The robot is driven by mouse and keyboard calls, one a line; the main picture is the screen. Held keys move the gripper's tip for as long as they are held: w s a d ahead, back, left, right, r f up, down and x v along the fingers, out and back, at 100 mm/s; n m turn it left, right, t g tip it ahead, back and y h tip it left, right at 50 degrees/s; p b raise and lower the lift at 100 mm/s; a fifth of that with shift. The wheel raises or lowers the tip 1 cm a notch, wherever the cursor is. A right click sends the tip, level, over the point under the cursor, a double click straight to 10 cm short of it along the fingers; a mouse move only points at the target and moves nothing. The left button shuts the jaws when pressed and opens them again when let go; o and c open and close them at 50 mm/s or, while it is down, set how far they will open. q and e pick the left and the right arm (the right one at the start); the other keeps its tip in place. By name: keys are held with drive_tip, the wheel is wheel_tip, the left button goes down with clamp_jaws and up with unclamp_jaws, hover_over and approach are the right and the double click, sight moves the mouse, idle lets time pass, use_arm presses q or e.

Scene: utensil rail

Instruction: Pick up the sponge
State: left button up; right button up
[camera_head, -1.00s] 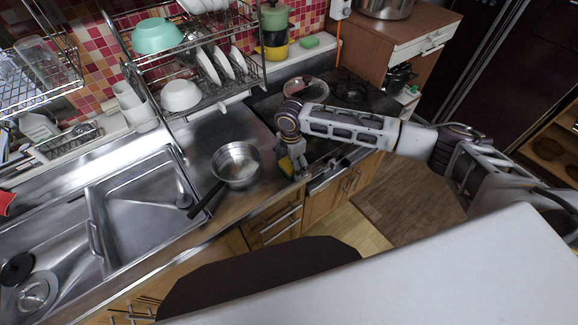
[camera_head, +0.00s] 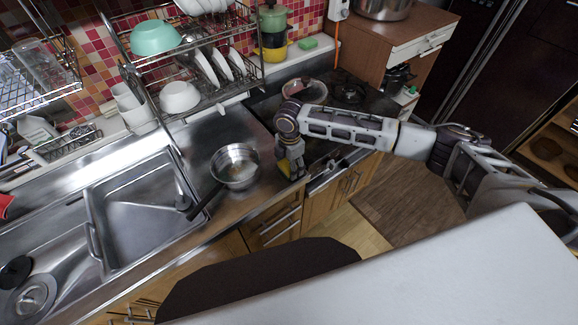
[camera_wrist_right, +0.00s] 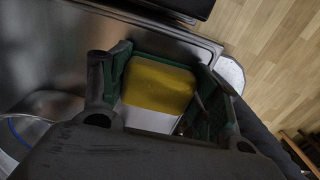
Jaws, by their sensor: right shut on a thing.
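The sponge (camera_wrist_right: 158,86) is yellow with a green layer along its far edge in the right wrist view. My right gripper (camera_wrist_right: 160,95) is shut on it, with one finger on each side. In the head view the right gripper (camera_head: 290,168) is low over the counter, right of the pot, and a small yellow part of the sponge (camera_head: 284,168) shows beside the fingers. Most of the sponge is hidden there by the gripper. I cannot tell whether it touches the counter. My left gripper is not in view.
A steel pot (camera_head: 236,166) with a dark handle stands on the counter left of the gripper. The sink (camera_head: 140,215) is further left. A dish rack (camera_head: 205,100) and a stove with a lidded pan (camera_head: 304,90) are behind.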

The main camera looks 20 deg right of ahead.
drive_tip(key=shift+r+b, duration=0.4)
drive_tip(key=shift+r, duration=4.6)
drive_tip(key=shift+o, duration=0.4)
drive_tip(key=shift+c, duration=1)
drive_tip(key=shift+r, duration=0.1)
